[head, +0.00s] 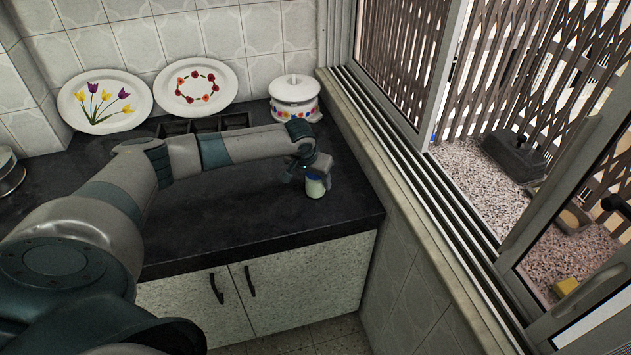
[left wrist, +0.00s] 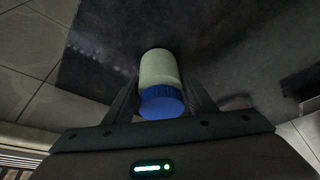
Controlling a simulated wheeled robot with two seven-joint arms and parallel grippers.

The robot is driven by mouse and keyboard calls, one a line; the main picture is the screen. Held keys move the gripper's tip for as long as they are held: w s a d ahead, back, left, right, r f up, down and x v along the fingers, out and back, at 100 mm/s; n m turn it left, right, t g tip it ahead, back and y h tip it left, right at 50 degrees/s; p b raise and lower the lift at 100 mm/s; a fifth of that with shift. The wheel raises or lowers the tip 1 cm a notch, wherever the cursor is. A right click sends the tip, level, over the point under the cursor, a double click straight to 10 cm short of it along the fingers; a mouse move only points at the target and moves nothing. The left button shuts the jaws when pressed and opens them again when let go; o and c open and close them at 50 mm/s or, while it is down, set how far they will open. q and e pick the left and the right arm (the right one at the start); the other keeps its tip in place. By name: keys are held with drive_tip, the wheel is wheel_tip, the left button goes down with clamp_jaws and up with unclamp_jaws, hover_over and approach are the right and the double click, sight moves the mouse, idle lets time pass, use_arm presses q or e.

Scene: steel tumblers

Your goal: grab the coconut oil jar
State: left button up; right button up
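The coconut oil jar (head: 315,188) is a small pale jar with a blue lid, at the right part of the dark countertop (head: 240,211). My left gripper (head: 318,172) is over it from above and partly hides its top. In the left wrist view the jar (left wrist: 160,69) shows its whitish body and blue lid, between the two fingers of my left gripper (left wrist: 160,90). The fingers lie close along both its sides; whether they press on it I cannot tell. My right gripper is not in view.
A white lidded pot (head: 294,97) stands at the back, near the window frame. Two flowered plates, one with tulips (head: 104,103) and one with a ring of flowers (head: 195,87), lean on the tiles. A dark compartmented tray (head: 245,119) lies behind my arm. The front counter is clear.

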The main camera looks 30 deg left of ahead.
use_arm(q)
drive_tip(key=shift+r, duration=0.15)
drive_tip(key=shift+c, duration=0.4)
